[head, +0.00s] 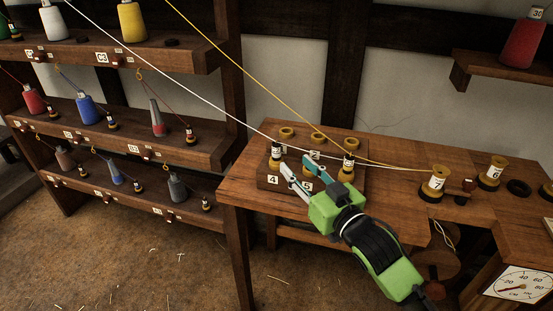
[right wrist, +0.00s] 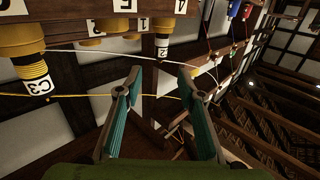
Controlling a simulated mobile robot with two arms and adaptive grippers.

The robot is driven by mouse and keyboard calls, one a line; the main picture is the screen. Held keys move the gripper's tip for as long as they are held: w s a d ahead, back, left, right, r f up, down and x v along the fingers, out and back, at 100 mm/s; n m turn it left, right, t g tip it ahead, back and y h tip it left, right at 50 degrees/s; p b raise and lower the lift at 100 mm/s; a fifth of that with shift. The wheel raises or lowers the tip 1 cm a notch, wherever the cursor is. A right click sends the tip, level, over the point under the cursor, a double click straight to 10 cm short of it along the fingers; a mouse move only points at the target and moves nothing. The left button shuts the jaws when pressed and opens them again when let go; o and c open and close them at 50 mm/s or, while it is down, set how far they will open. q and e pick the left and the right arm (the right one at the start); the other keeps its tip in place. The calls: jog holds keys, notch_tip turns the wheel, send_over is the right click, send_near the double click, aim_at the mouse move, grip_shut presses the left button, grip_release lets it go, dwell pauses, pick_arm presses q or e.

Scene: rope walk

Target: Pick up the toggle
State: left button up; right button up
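My right gripper (head: 296,163) is over the wooden block (head: 267,184) on the bench, with its fingers parted. In the right wrist view the two fingers of my right gripper (right wrist: 159,78) stand wide apart with nothing between them. Small labelled bobbins stand on the block: one (head: 277,154) at the left near the fingertips, one (head: 349,164) at the right. The right wrist view shows a bobbin marked C3 (right wrist: 38,82) and one marked 2 (right wrist: 162,46). A small red-topped piece (head: 468,185) is at the bench's right. I cannot tell which piece is the toggle. My left gripper is not in view.
A white thread (head: 180,85) and a yellow thread (head: 220,48) run across above the bench to spool 7 (head: 436,181). Spool 6 (head: 491,175) stands beside it. A shelf rack (head: 185,150) with cones is at left. A dial (head: 518,287) is at lower right.

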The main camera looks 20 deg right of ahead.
aim_at(279, 148)
jog(key=w, duration=0.3)
jog(key=w+a+p, duration=0.1)
jog(key=w, duration=0.3)
jog(key=w+a, duration=0.1)
jog(key=w, duration=0.3)
jog(key=shift+a+f, duration=0.1)
jog(key=shift+a, duration=0.1)
grip_shut()
